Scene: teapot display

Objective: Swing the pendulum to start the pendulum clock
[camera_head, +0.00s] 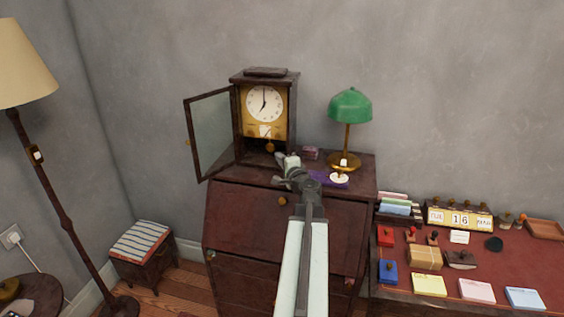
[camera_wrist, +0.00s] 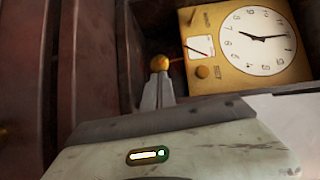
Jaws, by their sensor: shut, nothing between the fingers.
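The pendulum clock (camera_head: 237,122) stands on the dark wooden desk, with its glass door (camera_head: 212,132) swung open to the left. Its white dial (camera_head: 264,104) sits on a gold plate and also shows, turned sideways, in the wrist view (camera_wrist: 257,40). The round gold pendulum bob (camera_head: 270,146) hangs below the plate. In the wrist view the bob (camera_wrist: 160,62) appears just beyond my fingertips. My gripper (camera_head: 280,156) is shut and empty, in front of the clock's lower opening. Its narrow fingers (camera_wrist: 157,88) point toward the bob; I cannot tell whether they touch it.
The open door bounds the left side. A red-topped table (camera_head: 520,262) with stationery is at the right, and a floor lamp (camera_head: 60,205) is at far left.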

